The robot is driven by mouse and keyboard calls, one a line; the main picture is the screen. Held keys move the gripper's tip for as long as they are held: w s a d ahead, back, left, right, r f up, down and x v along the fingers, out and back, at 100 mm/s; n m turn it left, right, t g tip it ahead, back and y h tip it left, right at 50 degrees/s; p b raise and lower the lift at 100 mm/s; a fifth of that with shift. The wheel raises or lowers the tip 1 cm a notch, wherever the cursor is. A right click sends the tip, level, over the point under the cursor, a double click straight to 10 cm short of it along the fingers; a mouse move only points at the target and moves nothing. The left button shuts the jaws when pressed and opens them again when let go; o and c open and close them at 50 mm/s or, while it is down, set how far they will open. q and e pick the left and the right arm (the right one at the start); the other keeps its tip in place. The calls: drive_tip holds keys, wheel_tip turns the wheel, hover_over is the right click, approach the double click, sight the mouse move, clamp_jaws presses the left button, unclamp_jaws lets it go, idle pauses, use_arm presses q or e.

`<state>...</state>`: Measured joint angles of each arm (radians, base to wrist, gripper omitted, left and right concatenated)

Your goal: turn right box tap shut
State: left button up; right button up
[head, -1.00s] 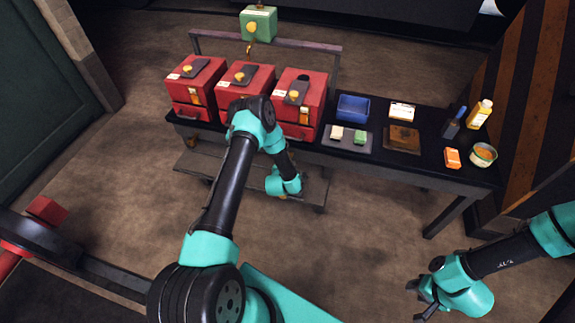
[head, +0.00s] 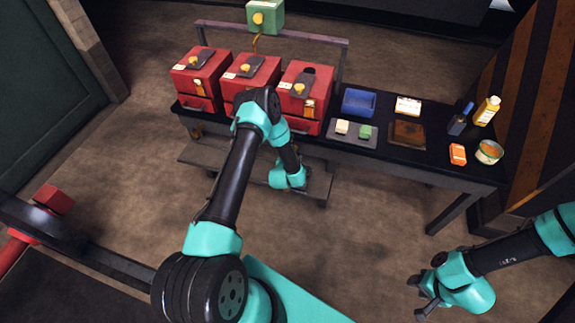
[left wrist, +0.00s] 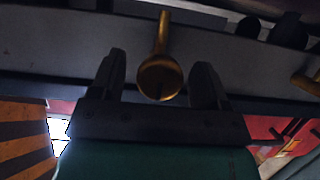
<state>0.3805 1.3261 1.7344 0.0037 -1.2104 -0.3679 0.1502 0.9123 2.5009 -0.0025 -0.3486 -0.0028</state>
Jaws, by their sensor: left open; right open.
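The right red box (head: 303,92) stands at the right end of the row of boxes on the black bench. My left gripper shows in the left wrist view (left wrist: 160,68), open. A brass tap (left wrist: 160,77) with a round end is seen between its two fingers, with gaps on both sides; I see no contact. In the head view, my left wrist is low in front of the bench below the right box, and the arm hides the fingers and this tap. My right gripper (head: 418,296) is open and empty at the lower right, away from the bench.
The middle box (head: 243,88) and left box (head: 195,84) stand beside it. Another brass part (left wrist: 306,82) shows at the wrist view's right edge. A blue bin (head: 359,103), bottles and a bowl (head: 489,152) occupy the bench's right. A low shelf (head: 230,165) runs below the boxes.

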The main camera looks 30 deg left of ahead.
use_arm(q)
drive_tip(key=v, duration=1.7)
drive_tip(key=shift+r, duration=0.15)
drive_tip(key=s+d+r+g+h, duration=0.2)
drive_tip(key=s+d+g+h, duration=0.1)
drive_tip(key=s+d+g, duration=0.3)
drive_tip(key=s+d+r+m+g+h, duration=0.1)
drive_tip(key=s+d+r+g+h, duration=0.2)
drive_tip(key=s+d+g, duration=0.3)
drive_tip(key=shift+s+d+h, duration=0.7)
drive_tip(key=shift+s, duration=0.35)
